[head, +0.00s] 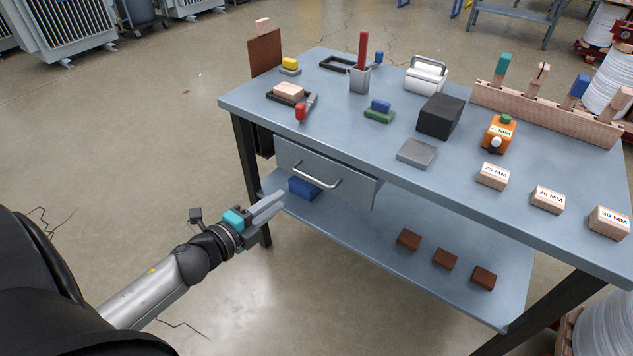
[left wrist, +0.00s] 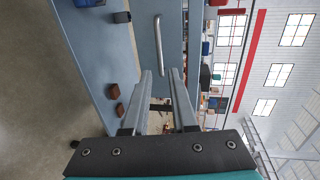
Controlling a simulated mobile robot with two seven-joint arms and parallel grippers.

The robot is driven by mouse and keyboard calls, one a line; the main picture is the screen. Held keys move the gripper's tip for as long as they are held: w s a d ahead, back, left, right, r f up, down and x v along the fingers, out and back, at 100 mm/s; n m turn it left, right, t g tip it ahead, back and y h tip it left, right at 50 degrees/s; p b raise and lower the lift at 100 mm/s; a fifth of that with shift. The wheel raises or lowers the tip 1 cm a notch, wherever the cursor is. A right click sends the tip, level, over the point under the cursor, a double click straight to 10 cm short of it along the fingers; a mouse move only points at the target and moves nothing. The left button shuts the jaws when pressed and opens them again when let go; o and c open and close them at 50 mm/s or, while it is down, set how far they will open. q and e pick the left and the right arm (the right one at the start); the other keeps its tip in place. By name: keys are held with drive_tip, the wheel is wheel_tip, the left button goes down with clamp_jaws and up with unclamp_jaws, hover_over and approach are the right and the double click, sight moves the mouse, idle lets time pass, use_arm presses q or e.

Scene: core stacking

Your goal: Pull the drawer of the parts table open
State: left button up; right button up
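The parts table (head: 390,140) has a grey drawer (head: 290,158) under its top, with a curved metal handle (head: 317,178) on its front. I cannot tell whether the drawer stands slightly out; its inside is hidden. My left gripper (head: 276,203) is in front of the drawer, lower and to the left of the handle. In the left wrist view my left gripper (left wrist: 161,72) has its fingers apart with nothing held. The handle (left wrist: 158,40) shows ahead, beyond the fingertips, roughly in line with the gap; contact is not visible. My right gripper is out of view.
The lower shelf (head: 350,230) holds a blue block (head: 304,187) beneath the drawer and several brown blocks (head: 445,259). The tabletop carries a dark box (head: 440,116), a grey plate (head: 417,153) and labelled wooden blocks (head: 493,176). The floor left of the table is clear.

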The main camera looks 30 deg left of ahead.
sight(311, 178)
use_arm(q)
drive_tip(key=shift+b+x, duration=2.3)
drive_tip(key=shift+x, duration=4.7)
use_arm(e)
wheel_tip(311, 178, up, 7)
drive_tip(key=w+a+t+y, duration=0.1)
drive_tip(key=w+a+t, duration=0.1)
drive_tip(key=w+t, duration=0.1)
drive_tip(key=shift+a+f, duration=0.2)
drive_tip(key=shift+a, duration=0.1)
use_arm(q)
drive_tip(key=shift+a+f, duration=0.1)
drive_tip(key=shift+a, duration=0.05)
drive_tip(key=shift+s, duration=0.1)
clamp_jaws()
